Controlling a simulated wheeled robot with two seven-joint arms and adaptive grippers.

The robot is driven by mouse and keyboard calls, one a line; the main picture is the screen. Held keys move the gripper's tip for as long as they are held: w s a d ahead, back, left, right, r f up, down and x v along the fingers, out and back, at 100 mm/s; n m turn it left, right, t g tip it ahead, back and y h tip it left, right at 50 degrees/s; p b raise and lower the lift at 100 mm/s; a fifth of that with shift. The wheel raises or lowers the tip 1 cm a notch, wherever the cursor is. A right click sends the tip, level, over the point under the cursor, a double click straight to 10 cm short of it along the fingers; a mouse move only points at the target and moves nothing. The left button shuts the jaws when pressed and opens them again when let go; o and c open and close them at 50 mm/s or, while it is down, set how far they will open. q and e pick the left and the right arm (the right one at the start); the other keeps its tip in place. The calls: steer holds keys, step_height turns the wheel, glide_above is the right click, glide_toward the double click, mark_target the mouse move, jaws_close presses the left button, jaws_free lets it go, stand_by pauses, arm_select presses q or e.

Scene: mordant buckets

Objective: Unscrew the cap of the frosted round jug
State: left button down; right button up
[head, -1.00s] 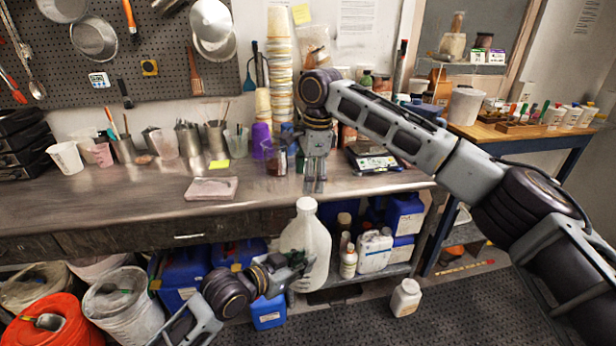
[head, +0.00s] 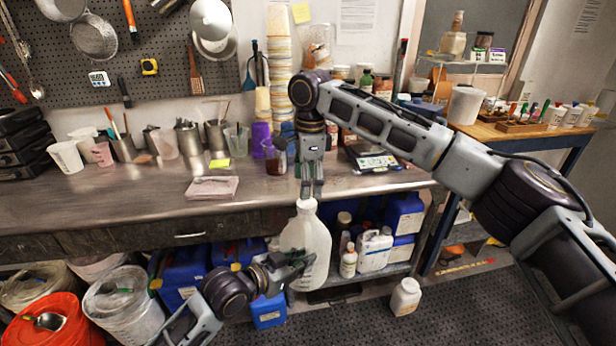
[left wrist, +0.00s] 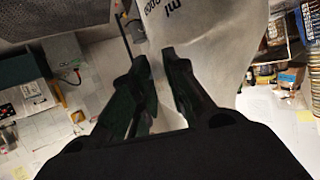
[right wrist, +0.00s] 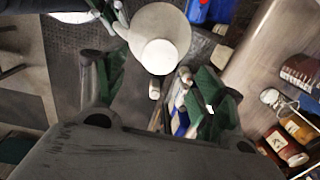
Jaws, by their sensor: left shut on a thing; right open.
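The frosted round jug (head: 308,244) stands upright in front of the shelf below the counter, its white cap (head: 306,204) on top. My left gripper (head: 304,265) is shut on the jug at its side; the exact grip is hard to see. The jug also fills the upper part of the left wrist view (left wrist: 205,40), beside the fingers. My right gripper (head: 312,194) points down just above the cap, open and empty. In the right wrist view the cap (right wrist: 160,57) appears between the two spread fingers, apart from both.
The counter edge (head: 240,217) runs close behind the jug. The floor mat (head: 470,300) has free room.

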mark_target(307, 202)
steer(key=shift+w+a+f, duration=0.1)
steer(key=shift+f, duration=3.25)
steer(key=c, duration=1.1)
steer(key=shift+n, duration=0.3)
